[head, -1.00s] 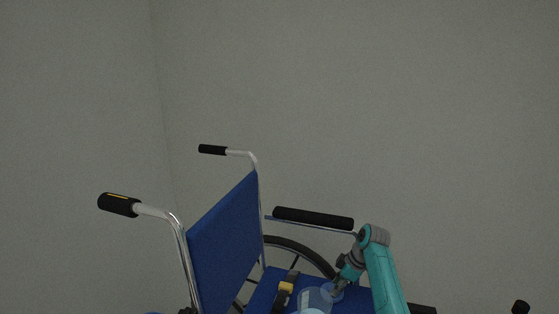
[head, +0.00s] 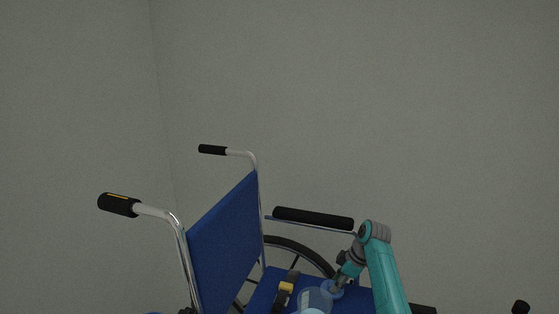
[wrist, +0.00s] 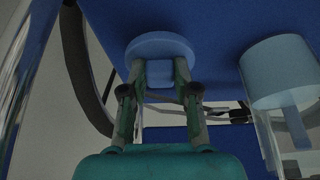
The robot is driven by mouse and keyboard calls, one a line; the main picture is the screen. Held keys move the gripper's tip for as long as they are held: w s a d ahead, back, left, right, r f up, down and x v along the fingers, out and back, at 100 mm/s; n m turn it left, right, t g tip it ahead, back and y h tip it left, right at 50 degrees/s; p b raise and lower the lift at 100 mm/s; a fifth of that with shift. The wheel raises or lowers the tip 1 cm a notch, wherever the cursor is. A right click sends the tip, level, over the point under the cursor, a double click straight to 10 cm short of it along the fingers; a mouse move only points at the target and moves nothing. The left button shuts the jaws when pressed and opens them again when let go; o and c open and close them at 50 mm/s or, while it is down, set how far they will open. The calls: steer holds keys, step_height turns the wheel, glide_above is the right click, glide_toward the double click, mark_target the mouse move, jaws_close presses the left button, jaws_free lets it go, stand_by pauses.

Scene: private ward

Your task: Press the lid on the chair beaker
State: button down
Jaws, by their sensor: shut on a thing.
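My gripper (wrist: 160,95) is shut on a round blue lid (wrist: 175,45), holding it by the block at its middle. The lid also shows in the head view (head: 334,293), above the blue wheelchair seat. A clear beaker (wrist: 270,140), pale blue in its far part, stands on the seat to the right of the lid in the wrist view. In the head view the beaker (head: 314,296) is left of the lid, cut by the bottom edge. The lid is beside the beaker, not over it. The gap between lid and seat is hard to judge.
The wheelchair's blue backrest (head: 226,240) rises on the left with two push handles. A black armrest (head: 313,218) runs behind my arm. A buckled strap (head: 286,288) lies on the seat near the beaker. Bare walls stand behind.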

steer(key=shift+r, duration=2.3)
